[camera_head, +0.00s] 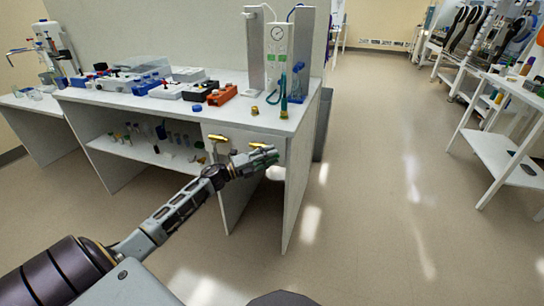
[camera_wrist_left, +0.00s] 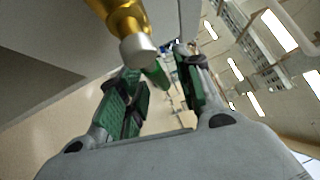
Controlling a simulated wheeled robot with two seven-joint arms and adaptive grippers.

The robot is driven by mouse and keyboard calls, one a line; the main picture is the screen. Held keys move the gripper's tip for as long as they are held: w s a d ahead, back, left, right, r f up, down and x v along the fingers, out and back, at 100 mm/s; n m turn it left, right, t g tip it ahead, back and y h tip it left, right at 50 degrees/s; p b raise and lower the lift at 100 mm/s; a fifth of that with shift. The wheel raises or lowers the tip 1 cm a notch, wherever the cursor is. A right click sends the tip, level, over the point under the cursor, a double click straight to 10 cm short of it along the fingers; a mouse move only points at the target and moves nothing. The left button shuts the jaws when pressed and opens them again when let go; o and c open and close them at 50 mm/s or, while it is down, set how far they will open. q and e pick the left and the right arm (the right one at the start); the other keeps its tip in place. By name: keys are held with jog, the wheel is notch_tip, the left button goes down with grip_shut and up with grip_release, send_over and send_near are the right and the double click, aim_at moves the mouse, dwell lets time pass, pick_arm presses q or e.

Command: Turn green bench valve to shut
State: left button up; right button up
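Two gold-coloured valve fittings stick out from the bench's front panel in the head view, one on the left (camera_head: 218,139) and one on the right (camera_head: 258,146). I cannot make out a green handle on either one there. My left gripper (camera_head: 268,158) is just below and in front of the right fitting. In the left wrist view a gold fitting with a silver end (camera_wrist_left: 138,45) is close above the gripper (camera_wrist_left: 160,80). The green-padded fingers stand apart, with no clear object held between them. Whether they touch the fitting is hidden. My right gripper is out of view.
The white bench (camera_head: 180,112) carries boxes, an orange unit (camera_head: 222,95) and a stand with a dial gauge (camera_head: 278,40). Its lower shelf holds small bottles. A white rack table (camera_head: 500,150) stands at the right. The floor between is clear.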

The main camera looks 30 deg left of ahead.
pick_arm(q)
jog(key=shift+w+d+r, duration=0.1)
jog(key=shift+w+d, duration=0.2)
jog(key=shift+w, duration=0.15)
grip_shut()
dwell(0.3)
